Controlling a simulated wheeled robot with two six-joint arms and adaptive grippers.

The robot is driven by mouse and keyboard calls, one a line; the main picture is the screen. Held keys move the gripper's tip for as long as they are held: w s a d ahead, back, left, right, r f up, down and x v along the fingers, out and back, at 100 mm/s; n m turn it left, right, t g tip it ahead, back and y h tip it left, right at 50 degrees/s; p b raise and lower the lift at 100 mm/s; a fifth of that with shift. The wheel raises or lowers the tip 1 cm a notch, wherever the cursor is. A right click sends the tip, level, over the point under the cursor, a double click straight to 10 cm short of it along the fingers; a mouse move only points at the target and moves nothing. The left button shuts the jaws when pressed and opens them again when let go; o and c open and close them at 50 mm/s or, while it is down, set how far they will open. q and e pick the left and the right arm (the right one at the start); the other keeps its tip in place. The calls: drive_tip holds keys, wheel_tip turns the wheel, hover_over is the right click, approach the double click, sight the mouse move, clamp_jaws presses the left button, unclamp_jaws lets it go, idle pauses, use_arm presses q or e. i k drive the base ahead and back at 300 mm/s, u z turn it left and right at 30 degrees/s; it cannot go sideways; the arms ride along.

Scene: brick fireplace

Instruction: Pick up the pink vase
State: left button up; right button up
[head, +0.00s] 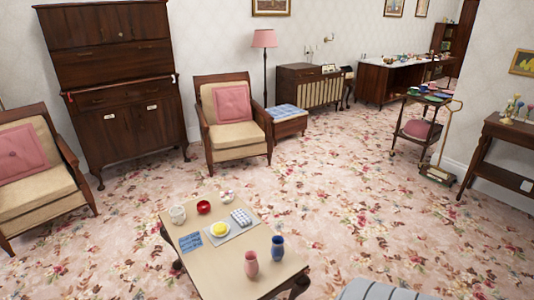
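The pink vase (251,265) stands upright on the low wooden coffee table (199,204), near the table's front right part. A blue vase (278,248) stands upright just to its right and slightly behind it, close beside it. Neither of my grippers shows in the head view, so I cannot see whether they are open or shut. The pink vase is in full view.
A yellow item on a plate (219,230), a red bowl (204,207), a white jar (177,214) and a blue booklet (191,242) share the table. An armchair (232,130) stands behind it. A grey striped thing (378,290) is at the bottom edge. Carpet to the right is clear.

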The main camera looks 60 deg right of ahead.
sight(251, 266)
drive_tip(key=z, duration=3.25)
drive_tip(key=i, duration=2.35)
drive_tip(key=u, duration=2.9)
